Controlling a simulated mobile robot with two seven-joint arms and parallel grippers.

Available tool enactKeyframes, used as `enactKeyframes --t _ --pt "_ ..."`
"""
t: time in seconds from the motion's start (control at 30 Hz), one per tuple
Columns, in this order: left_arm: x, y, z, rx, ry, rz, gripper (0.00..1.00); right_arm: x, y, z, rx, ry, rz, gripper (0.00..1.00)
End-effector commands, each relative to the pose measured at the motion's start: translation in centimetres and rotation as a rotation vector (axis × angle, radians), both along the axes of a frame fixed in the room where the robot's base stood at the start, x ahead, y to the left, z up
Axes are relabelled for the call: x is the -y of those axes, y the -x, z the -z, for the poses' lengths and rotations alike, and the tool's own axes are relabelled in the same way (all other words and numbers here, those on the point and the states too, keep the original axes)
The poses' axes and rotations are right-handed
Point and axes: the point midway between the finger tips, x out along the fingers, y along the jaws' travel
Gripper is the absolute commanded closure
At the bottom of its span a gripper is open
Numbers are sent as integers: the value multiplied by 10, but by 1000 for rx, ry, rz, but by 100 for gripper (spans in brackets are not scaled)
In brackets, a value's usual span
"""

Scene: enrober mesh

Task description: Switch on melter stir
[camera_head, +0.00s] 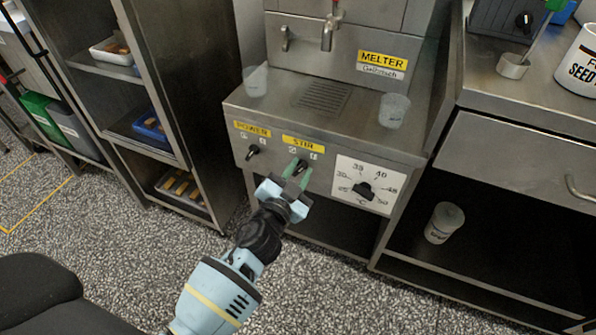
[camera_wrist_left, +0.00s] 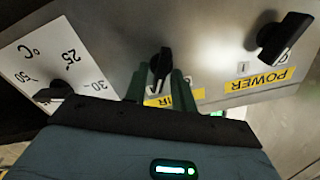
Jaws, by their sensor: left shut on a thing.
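The melter (camera_head: 345,125) is a steel machine with a front panel. The black stir knob (camera_head: 301,166) sits under the yellow STIR label (camera_head: 303,143). My left gripper (camera_head: 296,172) is at this knob, with its green fingers on either side of it. In the left wrist view the stir knob (camera_wrist_left: 160,65) stands between the fingertips, and the gripper is shut on it. The STIR label is partly hidden by a finger there. My right gripper is not in view.
The power knob (camera_head: 252,152) is left of the stir knob. The temperature dial (camera_head: 364,190) is to its right. Clear cups (camera_head: 394,110) stand on the melter's top. A shelf rack (camera_head: 150,110) stands at left, and a steel counter (camera_head: 520,110) at right.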

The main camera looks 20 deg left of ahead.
Motion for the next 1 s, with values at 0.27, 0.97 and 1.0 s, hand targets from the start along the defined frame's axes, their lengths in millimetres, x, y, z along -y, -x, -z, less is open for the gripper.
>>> enactKeyframes --t 0.27,0.97,1.0 --pt "0 0 0 0 -14 0 97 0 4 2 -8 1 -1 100" --pt "-1 32 0 -1 -10 0 67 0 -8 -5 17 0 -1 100" --pt "-1 38 0 -1 -10 0 67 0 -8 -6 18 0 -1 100"
